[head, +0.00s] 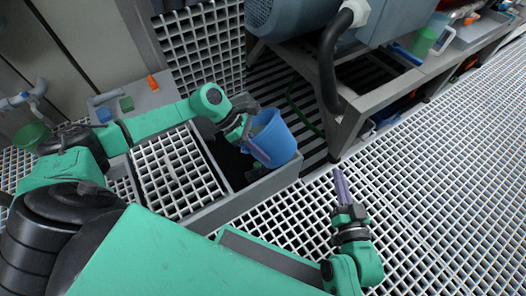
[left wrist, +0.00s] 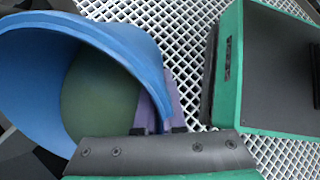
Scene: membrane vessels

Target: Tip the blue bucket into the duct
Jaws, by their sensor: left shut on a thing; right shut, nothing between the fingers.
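The blue bucket (head: 281,142) hangs over the right end of the duct (head: 262,190), a grey-walled channel with a dark opening there. My left gripper (head: 257,152) is shut on the bucket's wall near the rim. In the left wrist view the bucket (left wrist: 110,35) fills the left side, with purple fingers (left wrist: 160,105) at its wall. Its inside shows a dull green area at the bottom; I cannot tell whether that is contents. The bucket looks slightly tilted in the head view. My right gripper (head: 341,185) is shut and empty, right of the duct.
A grating cover (head: 178,172) lies over the duct left of the opening. A large blue-grey machine (head: 310,20) with a black hose stands on a grey frame (head: 365,105) behind the bucket. A green funnel (head: 32,136) is at the far left. Grating floor at right is clear.

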